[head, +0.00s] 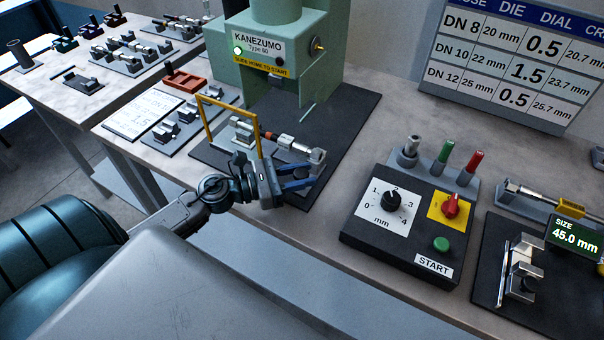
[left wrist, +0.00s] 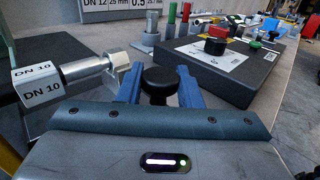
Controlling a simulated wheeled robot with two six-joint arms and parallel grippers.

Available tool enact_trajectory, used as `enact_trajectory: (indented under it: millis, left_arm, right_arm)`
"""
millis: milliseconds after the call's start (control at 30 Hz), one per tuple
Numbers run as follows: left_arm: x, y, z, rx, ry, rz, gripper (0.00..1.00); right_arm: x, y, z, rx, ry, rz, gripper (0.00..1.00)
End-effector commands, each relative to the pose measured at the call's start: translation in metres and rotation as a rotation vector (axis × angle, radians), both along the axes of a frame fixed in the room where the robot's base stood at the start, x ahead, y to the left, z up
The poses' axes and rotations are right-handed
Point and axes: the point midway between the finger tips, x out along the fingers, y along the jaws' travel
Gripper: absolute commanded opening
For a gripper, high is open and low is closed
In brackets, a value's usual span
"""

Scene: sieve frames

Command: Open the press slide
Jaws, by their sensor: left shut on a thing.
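The green press (head: 285,55), labelled KANEZUMO, stands on a black base mat (head: 345,130) at the back of the bench. A sign on it reads "slide home to start". A hose fitting (head: 285,140) lies in front of the press beside a yellow frame (head: 202,125). In the left wrist view a metal fitting marked DN 10 (left wrist: 85,70) is left of the fingers. My left gripper (head: 298,176) is low in front of the press, its blue fingers shut on a black knob (left wrist: 159,82). The slide itself is mostly hidden by gripper and fitting. My right gripper is out of view.
A control box (head: 410,225) with a dial, red switch and green START button stands right of my gripper. Colored posts (head: 443,155) stand behind it. A size gauge (head: 575,238) is far right. A paper card (head: 143,116) and a rack of fittings (head: 175,125) are left.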

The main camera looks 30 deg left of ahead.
Motion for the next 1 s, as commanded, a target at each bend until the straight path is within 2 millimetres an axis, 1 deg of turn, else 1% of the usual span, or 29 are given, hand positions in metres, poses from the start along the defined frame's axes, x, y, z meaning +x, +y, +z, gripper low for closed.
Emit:
enact_trajectory:
  millis: [100, 133, 200, 600, 933, 1000]
  left_arm:
    - [0.000, 0.000, 0.000, 0.001, -0.001, 0.001, 0.00]
    - [0.000, 0.000, 0.000, 0.001, -0.001, 0.001, 0.38]
    - [0.000, 0.000, 0.000, 0.001, -0.001, 0.001, 0.52]
    - [-0.002, 0.002, -0.001, 0.002, -0.002, 0.000, 0.52]
    - [-0.020, 0.018, -0.004, 0.004, 0.003, -0.002, 0.52]
    - [-0.024, 0.021, 0.000, 0.001, 0.004, -0.003, 0.52]
  right_arm:
    - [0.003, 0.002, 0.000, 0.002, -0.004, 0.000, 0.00]
    - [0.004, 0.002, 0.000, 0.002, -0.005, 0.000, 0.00]
    - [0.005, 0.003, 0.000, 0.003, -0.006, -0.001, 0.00]
    - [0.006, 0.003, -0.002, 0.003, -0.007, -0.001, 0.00]
    - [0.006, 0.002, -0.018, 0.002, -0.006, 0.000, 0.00]
    - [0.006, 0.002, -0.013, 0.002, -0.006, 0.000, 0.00]
